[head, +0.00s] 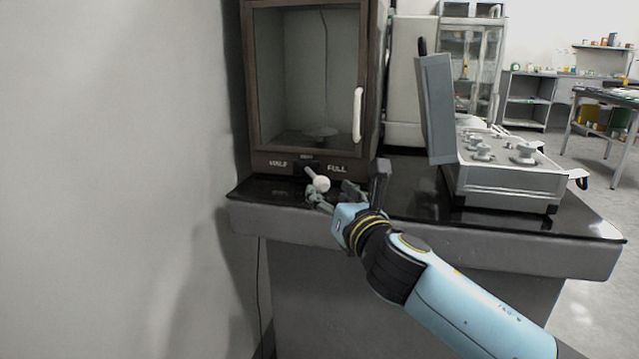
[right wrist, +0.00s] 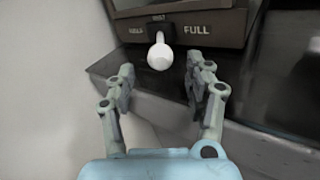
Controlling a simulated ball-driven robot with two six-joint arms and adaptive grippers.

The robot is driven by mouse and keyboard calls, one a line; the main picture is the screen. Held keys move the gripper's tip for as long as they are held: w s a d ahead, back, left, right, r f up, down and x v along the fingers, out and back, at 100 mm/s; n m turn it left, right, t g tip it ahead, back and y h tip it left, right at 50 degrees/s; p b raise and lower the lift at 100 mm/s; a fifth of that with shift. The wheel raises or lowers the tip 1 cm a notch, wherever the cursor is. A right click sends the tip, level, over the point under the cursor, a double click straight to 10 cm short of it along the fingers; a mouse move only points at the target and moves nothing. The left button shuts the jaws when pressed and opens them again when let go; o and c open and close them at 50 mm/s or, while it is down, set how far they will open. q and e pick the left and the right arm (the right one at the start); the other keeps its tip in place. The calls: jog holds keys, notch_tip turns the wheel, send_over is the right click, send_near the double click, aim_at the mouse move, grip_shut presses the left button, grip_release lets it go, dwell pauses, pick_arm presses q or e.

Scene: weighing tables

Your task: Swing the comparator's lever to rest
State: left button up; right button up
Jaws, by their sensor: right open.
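The comparator (head: 250,85) is a dark cabinet with a glass front at the left of the bench. Its lever has a white ball knob (head: 321,184) and sticks out from the front strip, between the words HALF and FULL. In the right wrist view the knob (right wrist: 160,57) hangs below the REST label; I cannot tell the exact lever setting. My right gripper (head: 334,193) is open in front of the lever. In the right wrist view its fingers (right wrist: 160,72) stand either side of the knob's line, with no visible contact. My left gripper is out of view.
The black bench top (head: 410,200) ends just below the gripper. A grey open case (head: 500,185) with knobs and a raised lid stands at the right. A plain wall (head: 110,150) closes off the left side.

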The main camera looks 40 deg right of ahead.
aim_at(324, 188)
jog(key=x, duration=0.6)
jog(key=shift+w, duration=0.1)
grip_shut()
dwell(0.4)
